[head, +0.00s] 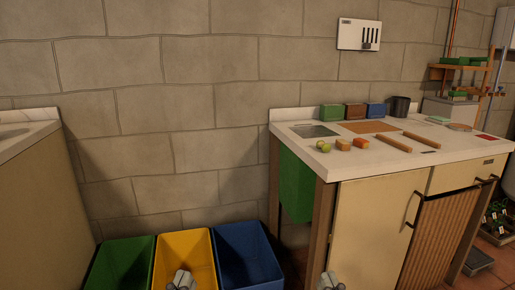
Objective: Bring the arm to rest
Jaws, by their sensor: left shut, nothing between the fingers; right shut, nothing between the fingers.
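My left gripper (182,279) shows at the bottom edge, in front of the yellow bin (187,248). It is shut and empty. My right gripper (330,281) shows at the bottom edge, in front of the cabinet of the counter (292,128). It is shut and empty. Only the ends of both grippers are in the picture; the arms behind them are cut off. Neither gripper appears to hold anything.
A green bin (122,263) and a blue bin (246,256) flank the yellow one. Another counter (35,133) stands at left.

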